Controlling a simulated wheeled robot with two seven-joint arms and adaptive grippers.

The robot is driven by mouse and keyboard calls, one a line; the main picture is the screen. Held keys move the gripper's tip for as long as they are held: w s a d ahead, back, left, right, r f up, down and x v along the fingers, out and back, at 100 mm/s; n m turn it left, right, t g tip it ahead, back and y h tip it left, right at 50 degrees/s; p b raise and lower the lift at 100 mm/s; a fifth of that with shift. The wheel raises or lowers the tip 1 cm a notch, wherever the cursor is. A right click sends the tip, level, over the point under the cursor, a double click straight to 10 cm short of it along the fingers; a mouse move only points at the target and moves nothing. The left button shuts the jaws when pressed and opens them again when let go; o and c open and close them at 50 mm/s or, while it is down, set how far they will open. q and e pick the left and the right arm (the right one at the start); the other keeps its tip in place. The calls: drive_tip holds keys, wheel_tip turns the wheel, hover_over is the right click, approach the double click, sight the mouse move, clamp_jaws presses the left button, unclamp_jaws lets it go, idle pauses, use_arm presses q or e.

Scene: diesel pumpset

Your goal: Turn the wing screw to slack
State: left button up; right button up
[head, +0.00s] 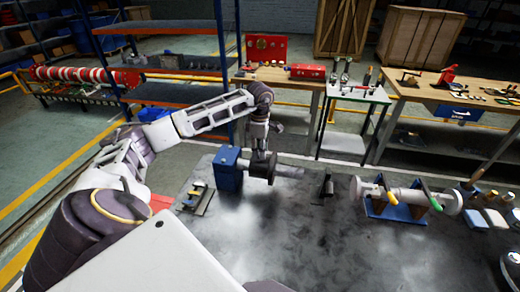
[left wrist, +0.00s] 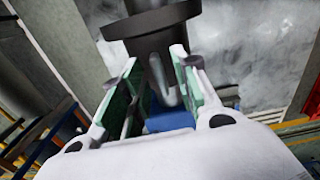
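A blue block (head: 229,170) stands on the dark bench, with a grey shaft and a dark flange (head: 261,166) at its right. My left gripper (head: 262,153) points down at the flange from above. In the left wrist view its two green-padded fingers (left wrist: 158,78) stand apart. A thin, bent grey piece (left wrist: 158,82) shows between them, with a gap beside it; I cannot tell whether it is the wing screw or whether a finger touches it. The dark flange (left wrist: 152,25) lies just beyond the fingertips, and some blue (left wrist: 170,121) shows beneath. My right gripper is out of view.
The dark bench top (head: 300,235) is mostly bare in front. A small black stand (head: 326,187) is right of the shaft. Further right, a grey cylinder (head: 405,195) lies in a blue cradle (head: 385,210). A small tool table (head: 357,92) stands behind.

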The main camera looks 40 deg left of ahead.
use_arm(q)
drive_tip(key=shift+c, duration=0.4)
clamp_jaws()
